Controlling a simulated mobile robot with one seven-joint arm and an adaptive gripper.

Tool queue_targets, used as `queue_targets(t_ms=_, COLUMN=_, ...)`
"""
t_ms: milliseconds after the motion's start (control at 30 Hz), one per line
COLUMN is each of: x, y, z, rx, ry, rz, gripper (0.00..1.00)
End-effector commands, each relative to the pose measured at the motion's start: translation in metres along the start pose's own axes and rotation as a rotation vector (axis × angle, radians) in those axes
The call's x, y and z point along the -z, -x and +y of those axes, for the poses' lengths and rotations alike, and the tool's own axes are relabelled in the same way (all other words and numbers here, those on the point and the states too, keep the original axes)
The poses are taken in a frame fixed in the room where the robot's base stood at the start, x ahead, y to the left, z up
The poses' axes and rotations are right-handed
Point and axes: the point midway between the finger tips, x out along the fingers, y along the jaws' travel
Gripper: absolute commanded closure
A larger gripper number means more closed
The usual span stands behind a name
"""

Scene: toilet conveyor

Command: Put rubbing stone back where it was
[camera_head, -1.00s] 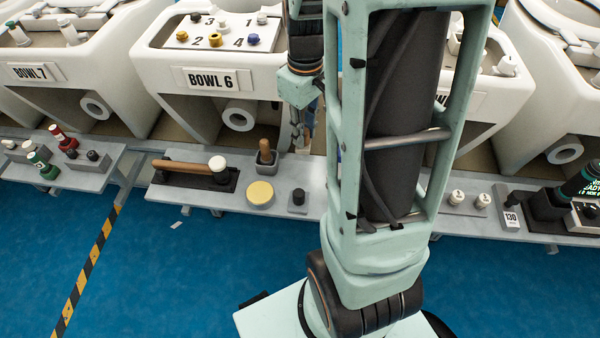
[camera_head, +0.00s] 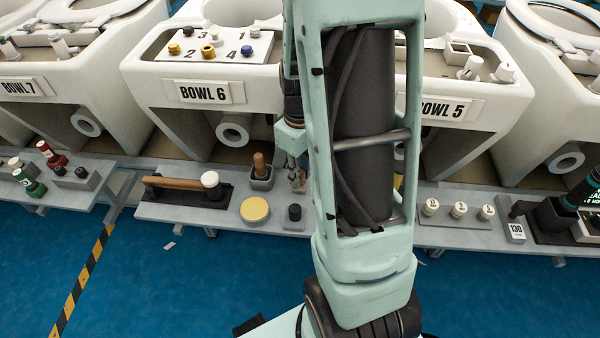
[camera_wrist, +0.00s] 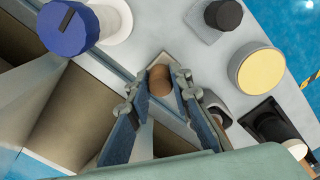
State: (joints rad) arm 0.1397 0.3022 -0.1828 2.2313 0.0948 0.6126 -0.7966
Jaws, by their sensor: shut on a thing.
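My gripper (camera_head: 297,178) is low over the grey shelf, just right of a grey cup with a wooden handle (camera_head: 260,165). In the wrist view my gripper (camera_wrist: 160,86) is shut on a brown, round-ended piece (camera_wrist: 140,146), which I take for the rubbing stone. Its end points at a pale square spot on the shelf. I cannot tell whether it touches the shelf. My arm hides part of the shelf to the right in the head view.
A mallet (camera_head: 178,183) in a black tray, a yellow disc (camera_head: 255,210) and a black knob (camera_head: 295,212) stand nearby. A blue-capped white cylinder (camera_wrist: 70,28) is close by in the wrist view. Bowl 6 (camera_head: 205,93) stands behind.

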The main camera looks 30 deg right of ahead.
Motion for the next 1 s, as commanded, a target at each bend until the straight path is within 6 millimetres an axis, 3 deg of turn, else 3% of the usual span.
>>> queue_targets(t_ms=133, x=0.000, y=-0.004, z=0.000, rx=0.000, ry=0.000, rz=0.000, gripper=1.00)
queue_targets(t_ms=167, x=0.000, y=-0.004, z=0.000, rx=0.000, ry=0.000, rz=0.000, gripper=0.79)
queue_targets(t_ms=300, x=0.000, y=-0.003, z=0.000, rx=0.000, ry=0.000, rz=0.000, gripper=0.63)
queue_targets(t_ms=667, x=0.000, y=0.002, z=0.000, rx=0.000, ry=0.000, rz=0.000, gripper=0.63)
queue_targets(t_ms=767, x=0.001, y=0.016, z=0.000, rx=-0.002, ry=0.000, rz=0.003, gripper=0.63)
queue_targets(t_ms=1000, x=0.001, y=0.069, z=0.001, rx=-0.003, ry=0.000, rz=0.004, gripper=0.63)
